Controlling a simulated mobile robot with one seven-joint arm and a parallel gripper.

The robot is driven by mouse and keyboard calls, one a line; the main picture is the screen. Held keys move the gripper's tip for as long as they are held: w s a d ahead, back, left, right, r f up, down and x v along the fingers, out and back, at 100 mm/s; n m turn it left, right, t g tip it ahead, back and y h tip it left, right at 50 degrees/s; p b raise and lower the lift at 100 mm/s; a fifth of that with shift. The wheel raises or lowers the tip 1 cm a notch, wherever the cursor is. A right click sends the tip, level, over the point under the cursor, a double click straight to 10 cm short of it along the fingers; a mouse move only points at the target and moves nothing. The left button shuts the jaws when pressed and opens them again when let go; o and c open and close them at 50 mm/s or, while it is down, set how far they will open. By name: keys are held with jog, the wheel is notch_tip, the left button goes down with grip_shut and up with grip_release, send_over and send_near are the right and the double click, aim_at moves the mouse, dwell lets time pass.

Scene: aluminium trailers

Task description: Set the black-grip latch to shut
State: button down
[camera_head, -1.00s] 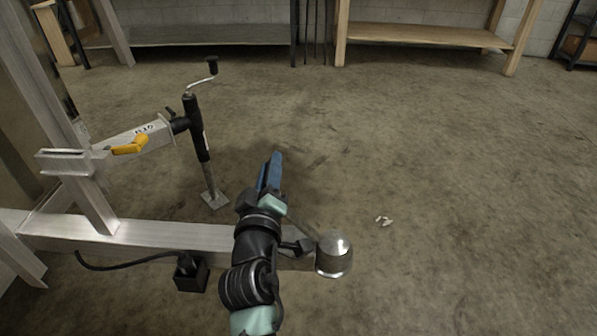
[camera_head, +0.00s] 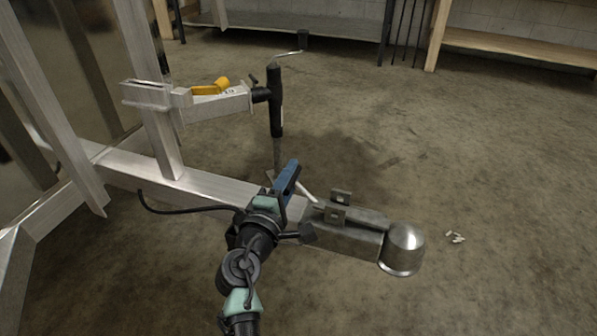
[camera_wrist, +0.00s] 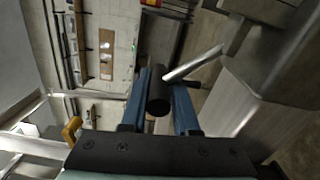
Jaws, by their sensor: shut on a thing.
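The latch's black grip (camera_wrist: 158,95) shows in the wrist view between the two blue fingers of my gripper (camera_wrist: 161,85), which is shut on it. A bare metal rod (camera_wrist: 193,62) runs from beside the grip toward the upper right. In the head view my gripper (camera_head: 287,178) is over the drawbar, left of the coupler (camera_head: 350,233). The pale latch lever (camera_head: 307,191) slants from the fingers down to the bracket (camera_head: 339,207) on top of the coupler. The grip itself is hidden behind my fingers there.
The rounded coupler end (camera_head: 403,245) points right. Behind my gripper stands the black jack (camera_head: 276,100) with a crank; a yellow handle (camera_head: 211,87) lies on the arm beside it. A black cable (camera_head: 175,210) hangs at the drawbar. The floor to the right is mostly clear.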

jog(key=shift+d+f+n+b, duration=0.15)
jog(key=shift+d+f+n, duration=0.05)
jog(key=shift+f, duration=0.25)
jog(key=shift+d+f+n+b, duration=0.15)
jog(key=shift+d+f+n, duration=0.05)
jog(key=shift+f, duration=0.25)
jog(key=c, duration=0.7)
grip_release()
jog(key=shift+a, duration=0.15)
jog(key=shift+a, duration=0.1)
jog(key=shift+s+a+r+p, duration=0.1)
jog(key=shift+s+a+p, duration=0.1)
jog(key=shift+s+p, duration=0.15)
jog(key=p+v, duration=0.4)
jog(key=v, duration=0.8)
jog(key=shift+s+d, duration=0.1)
